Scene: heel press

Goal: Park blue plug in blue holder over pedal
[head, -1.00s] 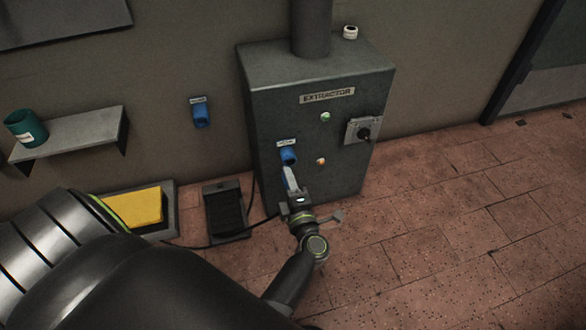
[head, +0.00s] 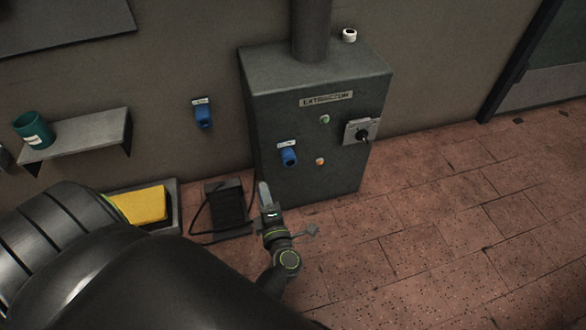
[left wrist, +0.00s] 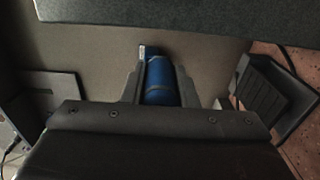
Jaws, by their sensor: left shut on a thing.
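My left gripper (head: 264,188) is in front of the extractor's lower left edge, shut on the blue plug. In the left wrist view the blue plug (left wrist: 160,95) lies between the two fingers; in the head view the fingers hide it. The blue holder (head: 203,117), under a small label, is on the wall above the black pedal (head: 225,203). My gripper is apart from the holder, lower and to its right. In the left wrist view the holder's label shows just beyond the plug, which partly overlaps the holder. My right gripper is not in view.
The grey extractor cabinet (head: 315,100) carries a blue socket (head: 288,156) and a rotary switch (head: 362,132). A cable (head: 193,220) loops by the pedal. A shelf (head: 90,137) with a green cup (head: 34,130) and a tray with a yellow block (head: 142,205) are left. Floor at right is clear.

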